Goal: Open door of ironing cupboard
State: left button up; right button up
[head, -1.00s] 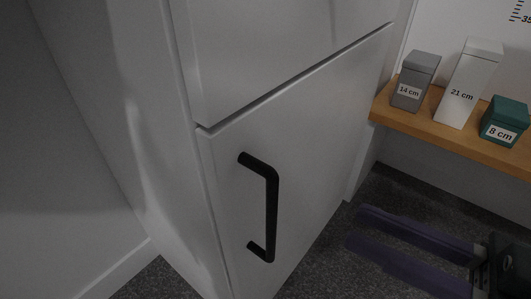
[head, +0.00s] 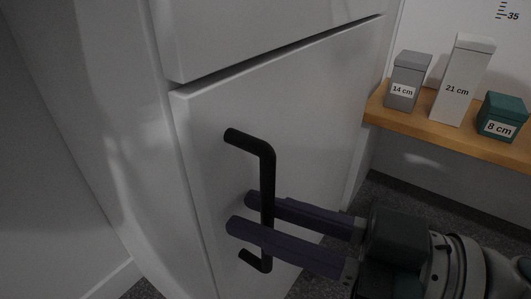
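The cupboard's white lower door (head: 310,110) fills the middle of the head view and looks shut. Its black bar handle (head: 268,178) runs upright near the door's left edge. My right gripper (head: 238,213) reaches in from the right with its dark purple fingers on either side of the handle's lower part. One finger passes behind the bar, on the door side, and the other crosses in front of it. A gap shows between the fingers, so the gripper is open around the bar. Whether either finger touches the bar is unclear. My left gripper is out of view.
An upper white panel (head: 255,35) sits above the door, across a dark seam. A wooden shelf (head: 455,135) at right holds a grey 14 cm box (head: 405,75), a white 21 cm box (head: 460,70) and a green 8 cm box (head: 503,112). Dark carpet lies below.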

grip_shut()
dwell(1.4)
